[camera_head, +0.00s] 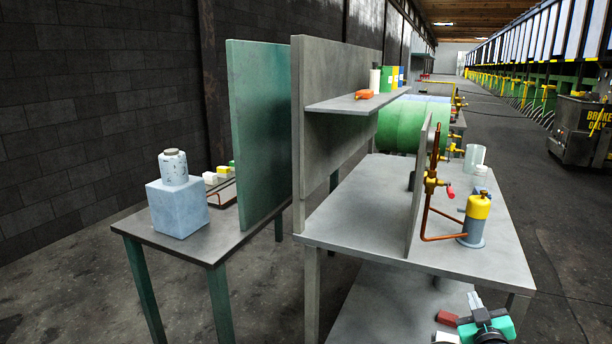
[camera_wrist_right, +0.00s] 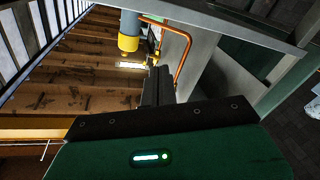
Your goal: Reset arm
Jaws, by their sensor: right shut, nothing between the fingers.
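My right gripper (camera_head: 476,303) is low at the right in the head view, in front of the right-hand workbench's near edge. Its green and black wrist shows at the bottom of the picture. In the right wrist view its dark fingers (camera_wrist_right: 158,88) are together with nothing between them. The gripper is apart from the yellow-topped cylinder (camera_head: 475,220) on the bench, which shows upside down in the wrist view (camera_wrist_right: 130,32). My left gripper is in neither view.
The grey workbench (camera_head: 340,225) carries an upright divider and copper pipe (camera_head: 428,215). A shelf (camera_head: 345,104) holds an orange item and several containers. A second table (camera_head: 160,238) at left bears a blue box (camera_head: 178,208) with a jar. Open floor lies to the right.

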